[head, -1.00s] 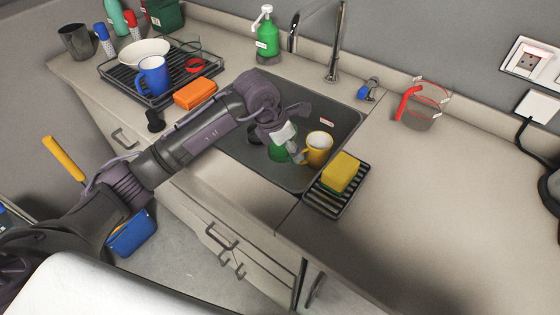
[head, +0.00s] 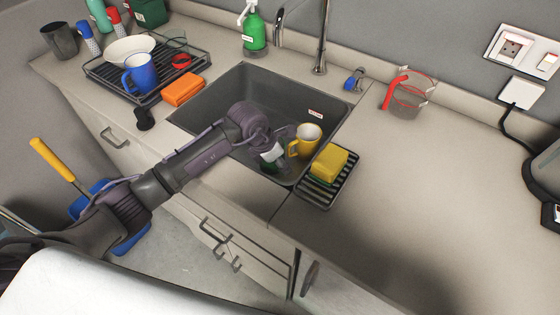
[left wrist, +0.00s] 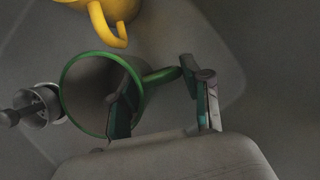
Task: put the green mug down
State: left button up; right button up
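The green mug (left wrist: 68,112) is in the sink basin, its round mouth toward the camera in the left wrist view and its handle pointing right. In the head view it is almost wholly hidden behind my left gripper (head: 272,158). In the left wrist view, my left gripper (left wrist: 165,98) has its fingers apart. One finger overlaps the mug's mouth and the other is beyond the handle's end, with the handle between them. Contact with the handle is unclear. My right gripper is not in view.
A yellow mug (head: 306,140) stands close beside the left gripper in the sink (head: 225,92). A yellow sponge (head: 328,163) lies on a black rack right of the sink. A drain fitting (left wrist: 38,105) is left of the green mug. The right counter has free room.

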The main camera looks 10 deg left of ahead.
pick_arm(q)
jog(key=o, duration=0.4)
jog(key=shift+r, duration=0.25)
jog(key=shift+a+r, duration=0.15)
jog(key=shift+r, duration=0.15)
jog(key=v, duration=1.1)
jog(key=shift+s+a+r+b, duration=0.1)
jog(key=shift+s+b, duration=0.05)
jog(key=shift+b, duration=0.25)
